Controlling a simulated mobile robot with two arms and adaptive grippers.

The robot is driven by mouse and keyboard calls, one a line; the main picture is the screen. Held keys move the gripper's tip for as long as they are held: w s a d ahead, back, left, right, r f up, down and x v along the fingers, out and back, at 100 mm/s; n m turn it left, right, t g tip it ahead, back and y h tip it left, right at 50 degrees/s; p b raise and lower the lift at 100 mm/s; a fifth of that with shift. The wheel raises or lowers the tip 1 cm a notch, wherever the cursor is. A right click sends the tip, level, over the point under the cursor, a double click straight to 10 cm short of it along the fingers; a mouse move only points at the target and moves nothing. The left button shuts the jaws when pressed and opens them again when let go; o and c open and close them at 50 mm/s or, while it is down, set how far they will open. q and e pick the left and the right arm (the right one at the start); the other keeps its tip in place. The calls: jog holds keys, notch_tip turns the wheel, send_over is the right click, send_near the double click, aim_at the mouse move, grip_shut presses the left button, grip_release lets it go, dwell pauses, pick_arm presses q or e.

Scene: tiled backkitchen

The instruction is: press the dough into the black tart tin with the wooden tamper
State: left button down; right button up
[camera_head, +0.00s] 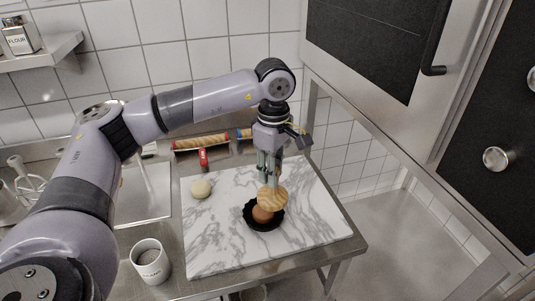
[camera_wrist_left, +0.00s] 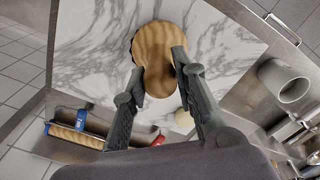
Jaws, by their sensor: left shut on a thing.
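The wooden tamper (camera_head: 272,199) is held downward in my left gripper (camera_head: 270,177), which is shut on it. In the left wrist view the tamper (camera_wrist_left: 158,45) sits between the fingers (camera_wrist_left: 160,78). The black tart tin (camera_head: 251,221) with a fluted rim lies on the marble board, directly below the tamper. I cannot tell whether the tamper touches the dough. In the left wrist view the tamper hides nearly all of the tin. My right gripper is not in view.
The marble board (camera_head: 318,222) has free room around the tin. A pale round ball (camera_head: 201,188) lies on its left part. Rolling pins (camera_head: 200,142) and a red-handled item (camera_head: 203,157) lie behind. A white mug (camera_head: 150,261) stands front left, near the sink (camera_head: 145,190).

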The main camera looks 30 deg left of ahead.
pick_arm(q)
jog(key=a+n, duration=0.2)
jog(key=w+a+r+n, duration=0.1)
jog(key=n, duration=0.1)
jog(key=shift+w+a+n, duration=0.15)
jog(key=shift+a+n, duration=0.15)
jog(key=shift+n, duration=0.3)
notch_tip(320, 180, down, 8)
jog(key=b, duration=0.4)
jog(key=shift+a+r+n+b, duration=0.15)
jog(key=shift+r+n+b, duration=0.1)
jog(key=shift+n+b, duration=0.1)
jog(key=shift+w, duration=0.1)
jog(key=shift+f+b, duration=0.5)
jog(key=shift+f, duration=0.05)
dwell(0.5)
jog(key=shift+f+b, duration=0.95)
jog(key=shift+f, duration=0.25)
dwell(1.1)
jog(key=shift+r, duration=0.1)
dwell(0.3)
